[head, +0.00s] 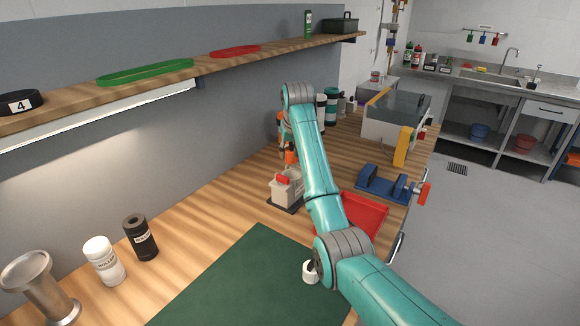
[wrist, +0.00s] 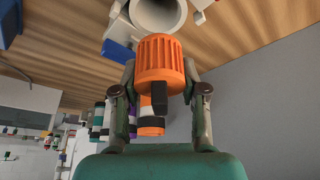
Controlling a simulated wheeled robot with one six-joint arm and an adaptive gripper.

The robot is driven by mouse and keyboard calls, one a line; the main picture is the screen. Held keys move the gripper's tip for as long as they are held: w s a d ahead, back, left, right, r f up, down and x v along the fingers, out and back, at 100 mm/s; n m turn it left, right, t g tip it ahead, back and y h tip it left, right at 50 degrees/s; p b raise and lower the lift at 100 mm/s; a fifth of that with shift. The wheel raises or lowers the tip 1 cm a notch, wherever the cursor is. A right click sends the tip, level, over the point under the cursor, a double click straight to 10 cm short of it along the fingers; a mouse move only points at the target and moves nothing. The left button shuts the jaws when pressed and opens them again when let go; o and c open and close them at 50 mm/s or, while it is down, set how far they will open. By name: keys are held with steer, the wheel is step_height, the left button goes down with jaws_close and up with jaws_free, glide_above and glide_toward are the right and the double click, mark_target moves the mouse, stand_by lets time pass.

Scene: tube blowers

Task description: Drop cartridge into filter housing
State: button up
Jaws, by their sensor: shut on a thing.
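My gripper (wrist: 160,80) is shut on an orange ribbed part (wrist: 160,55), with a finger on each side; a black tab sticks out of it toward the camera. I take this to be the cartridge or its cap; its far end is hidden. A pale round opening (wrist: 158,12), likely the filter housing, shows just beyond it at the top of the wrist view. Whether they touch I cannot tell. In the head view, my gripper (head: 287,143) is above a beige unit (head: 286,193) with a red piece on a dark base. Orange (head: 291,157) shows between them.
Canisters (head: 331,105) stand farther back. A shelf (head: 150,83) runs along the wall. A green mat (head: 235,285) lies in front, mostly clear.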

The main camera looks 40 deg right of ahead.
mark_target(291, 163)
steer(key=shift+f, duration=2.35)
steer(key=shift+f, duration=0.6)
steer(key=o, duration=1.1)
